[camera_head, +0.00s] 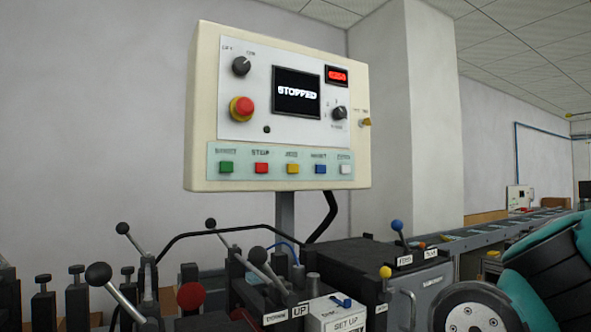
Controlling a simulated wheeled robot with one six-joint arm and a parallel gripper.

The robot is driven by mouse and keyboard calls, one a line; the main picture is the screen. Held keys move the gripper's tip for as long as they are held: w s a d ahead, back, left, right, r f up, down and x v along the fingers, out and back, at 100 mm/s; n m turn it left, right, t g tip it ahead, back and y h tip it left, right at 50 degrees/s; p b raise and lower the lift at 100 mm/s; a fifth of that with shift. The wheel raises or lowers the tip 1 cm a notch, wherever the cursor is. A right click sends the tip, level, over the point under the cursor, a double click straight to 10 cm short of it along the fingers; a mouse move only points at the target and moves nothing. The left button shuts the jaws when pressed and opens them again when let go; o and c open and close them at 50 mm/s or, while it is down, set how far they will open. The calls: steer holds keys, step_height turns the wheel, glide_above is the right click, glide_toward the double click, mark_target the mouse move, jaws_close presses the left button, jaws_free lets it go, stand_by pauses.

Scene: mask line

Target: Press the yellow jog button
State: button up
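The panel's screen (297,93) reads "STOPPED". Nothing covers the yellow button. My gripper is not in view; a teal and black part at the lower right looks like my arm.
A red emergency knob (242,107) and black dials (241,66) sit higher on the panel. Below stand machine levers with black knobs (98,275), a red ball (191,296), and levers with blue (397,225) and yellow (385,272) knobs. A conveyor (490,237) runs back right.

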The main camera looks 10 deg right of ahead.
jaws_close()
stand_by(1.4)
